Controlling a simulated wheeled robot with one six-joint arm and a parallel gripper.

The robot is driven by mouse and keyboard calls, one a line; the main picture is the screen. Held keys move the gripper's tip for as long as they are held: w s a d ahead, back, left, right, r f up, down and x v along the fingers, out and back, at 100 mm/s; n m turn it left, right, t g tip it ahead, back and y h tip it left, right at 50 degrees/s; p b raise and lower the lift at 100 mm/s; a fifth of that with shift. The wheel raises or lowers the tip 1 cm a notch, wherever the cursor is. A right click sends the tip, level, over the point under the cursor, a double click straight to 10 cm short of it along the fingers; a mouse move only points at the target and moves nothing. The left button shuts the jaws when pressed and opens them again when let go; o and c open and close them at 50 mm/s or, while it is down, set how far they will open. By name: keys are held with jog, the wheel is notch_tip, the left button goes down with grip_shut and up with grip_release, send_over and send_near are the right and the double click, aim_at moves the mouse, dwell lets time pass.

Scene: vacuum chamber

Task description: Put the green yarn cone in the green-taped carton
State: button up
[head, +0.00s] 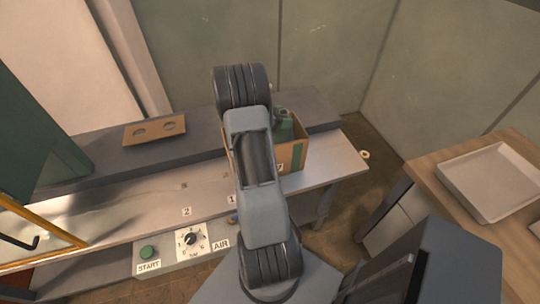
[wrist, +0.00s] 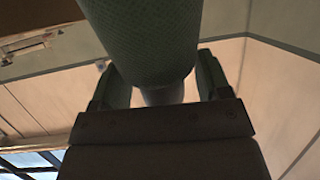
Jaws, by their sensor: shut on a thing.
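The green yarn cone (wrist: 145,40) fills the upper middle of the wrist view, its textured green side tapering to a pale narrow end. My gripper (wrist: 160,68) is shut on it, one finger on each side of the narrow end. The carton (head: 291,153) with a green tape strip stands on the bench in the head view, partly behind my arm. A dark green shape (head: 284,127) shows at the carton's opening; I cannot tell whether it is the held cone or something else. My arm hides my gripper in the head view.
A cardboard piece with two holes (head: 155,131) lies on the raised back shelf. A control panel with a START button (head: 149,252) and a dial (head: 191,239) is at the bench front. A pale tray (head: 492,182) sits on a wooden table at right.

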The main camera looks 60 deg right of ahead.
aim_at(281, 133)
jog(key=shift+f+p, duration=0.3)
jog(key=shift+f, duration=4.25)
jog(key=o, duration=1.5)
jog(key=shift+w+a+r, duration=0.1)
jog(key=shift+r, duration=0.1)
jog(key=b+v, duration=0.1)
jog(key=v, duration=0.6)
jog(key=shift+a, duration=0.1)
